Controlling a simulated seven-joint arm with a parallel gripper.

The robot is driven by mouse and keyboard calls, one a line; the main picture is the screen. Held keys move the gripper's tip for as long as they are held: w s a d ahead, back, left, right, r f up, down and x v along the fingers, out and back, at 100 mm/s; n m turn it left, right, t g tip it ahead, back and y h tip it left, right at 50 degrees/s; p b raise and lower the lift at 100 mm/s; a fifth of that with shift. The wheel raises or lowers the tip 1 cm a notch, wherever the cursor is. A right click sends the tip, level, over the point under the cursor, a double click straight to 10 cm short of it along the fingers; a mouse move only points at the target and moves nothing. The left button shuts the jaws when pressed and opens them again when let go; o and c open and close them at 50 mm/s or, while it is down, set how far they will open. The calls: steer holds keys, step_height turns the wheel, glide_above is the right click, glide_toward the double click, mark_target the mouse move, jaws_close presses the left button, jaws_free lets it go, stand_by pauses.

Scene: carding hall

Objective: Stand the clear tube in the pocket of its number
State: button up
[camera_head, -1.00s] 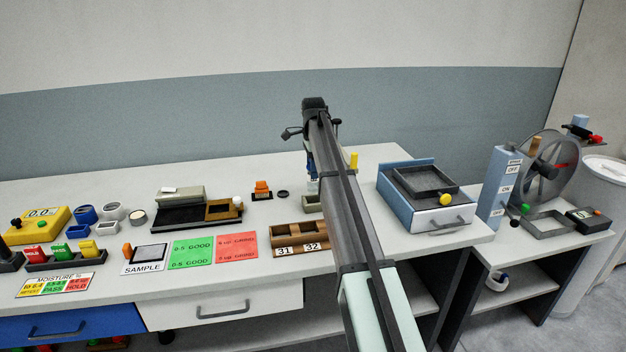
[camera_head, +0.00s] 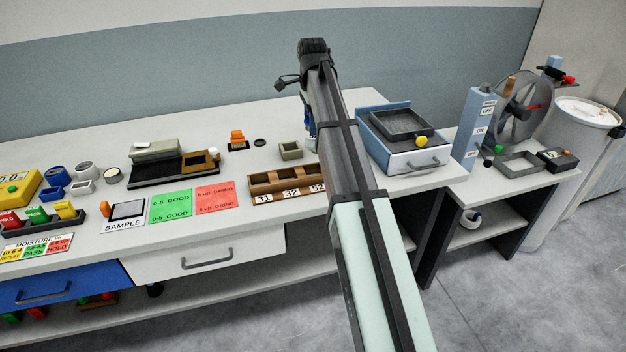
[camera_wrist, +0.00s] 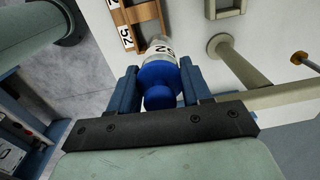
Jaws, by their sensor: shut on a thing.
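In the wrist view my gripper (camera_wrist: 160,82) is shut on the clear tube (camera_wrist: 158,48), with its blue cap (camera_wrist: 160,84) between the two blue fingers. The tube's far end points away from the wrist, and a white label with dark print shows on it; I cannot read it surely. The wooden rack (camera_head: 283,181) stands on the bench, with pockets labelled 31, 32 and 52. In the head view my arm hides the tube and most of the gripper.
A blue-grey drawer unit (camera_head: 408,158) with a tray on top stands right of my arm. A small grey-green open box (camera_head: 290,151) sits behind the rack. Red and green cards (camera_head: 218,196) lie left of the rack. A wheel device (camera_head: 520,105) stands far right.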

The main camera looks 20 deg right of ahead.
steer(key=shift+s+a+f, duration=0.1)
steer(key=shift+s+f, duration=0.1)
steer(key=shift+s, duration=0.3)
steer(key=shift+s+a+f, duration=0.1)
steer(key=shift+s+f, duration=0.1)
steer(key=shift+s, duration=0.25)
steer(key=shift+f, duration=4.85)
steer(key=shift+f, duration=0.1)
steer(key=o, duration=1.3)
steer(key=shift+o, duration=0.2)
step_height(320, 180, up, 12)
steer(key=shift+d+r, duration=0.1)
